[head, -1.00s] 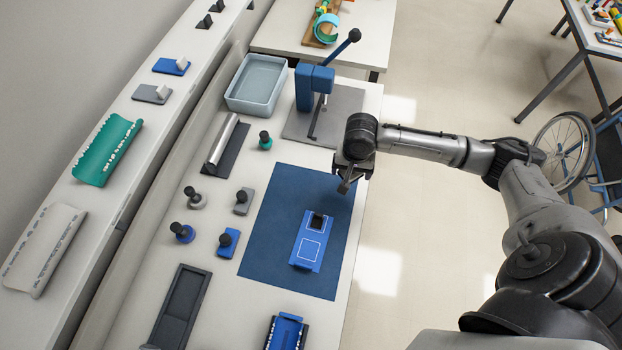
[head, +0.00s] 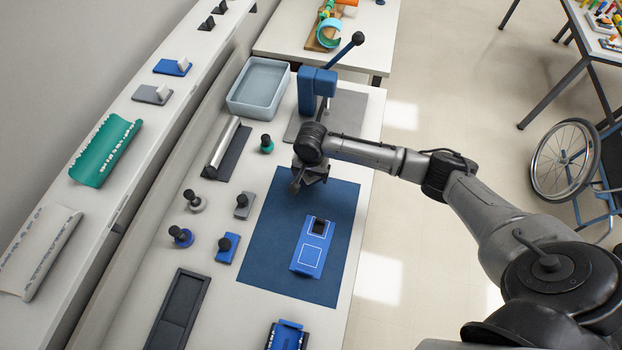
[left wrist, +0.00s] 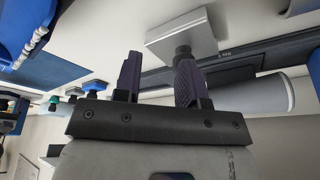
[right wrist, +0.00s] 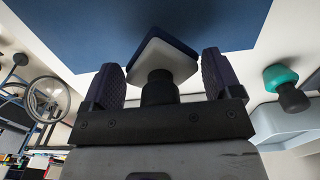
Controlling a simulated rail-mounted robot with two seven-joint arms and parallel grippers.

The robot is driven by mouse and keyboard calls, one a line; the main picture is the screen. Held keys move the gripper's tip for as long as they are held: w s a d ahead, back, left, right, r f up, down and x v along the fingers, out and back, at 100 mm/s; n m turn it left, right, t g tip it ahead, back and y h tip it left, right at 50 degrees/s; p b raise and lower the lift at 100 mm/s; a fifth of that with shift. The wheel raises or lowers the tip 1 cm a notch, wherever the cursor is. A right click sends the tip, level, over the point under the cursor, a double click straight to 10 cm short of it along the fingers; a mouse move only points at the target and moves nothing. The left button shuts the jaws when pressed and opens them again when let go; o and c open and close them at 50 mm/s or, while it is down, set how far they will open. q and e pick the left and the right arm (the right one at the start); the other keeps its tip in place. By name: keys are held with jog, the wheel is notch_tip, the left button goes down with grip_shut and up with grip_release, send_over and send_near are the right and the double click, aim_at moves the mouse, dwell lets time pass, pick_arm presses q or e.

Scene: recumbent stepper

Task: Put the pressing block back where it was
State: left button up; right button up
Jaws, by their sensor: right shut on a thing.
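My right gripper (head: 298,184) is over the upper left part of the blue mat (head: 265,265). In the right wrist view (right wrist: 165,95) it is shut on the black knob of a pressing block (right wrist: 165,55), which has a pale square body with a dark blue face. In the head view the gripper mostly hides this block. My left gripper (left wrist: 158,78) is outside the head view; its fingers stand apart with nothing between them. A grey block with a black knob (left wrist: 182,32) appears beyond its fingers.
Left of the mat stand a grey knobbed block (head: 243,205), a blue knobbed block (head: 228,248), round grey (head: 195,201) and blue (head: 181,236) stamps. A green stamp (head: 266,144) stands near the press (head: 312,90). A blue plate (head: 309,258) lies on the mat.

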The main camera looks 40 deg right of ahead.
aim_at(311, 179)
pick_arm(q)
jog(key=shift+a+f+b, duration=0.1)
jog(key=shift+f+b, duration=0.2)
pick_arm(e)
notch_tip(311, 179, down, 4)
jog(key=shift+r, duration=0.2)
jog(key=shift+f, duration=0.2)
jog(key=shift+f, duration=0.1)
jog(key=o, duration=1)
notch_tip(311, 179, up, 11)
jog(key=shift+f+p, duration=0.1)
jog(key=shift+p, duration=0.65)
pick_arm(q)
jog(key=shift+r, duration=0.8)
pick_arm(e)
jog(key=shift+r, duration=0.7)
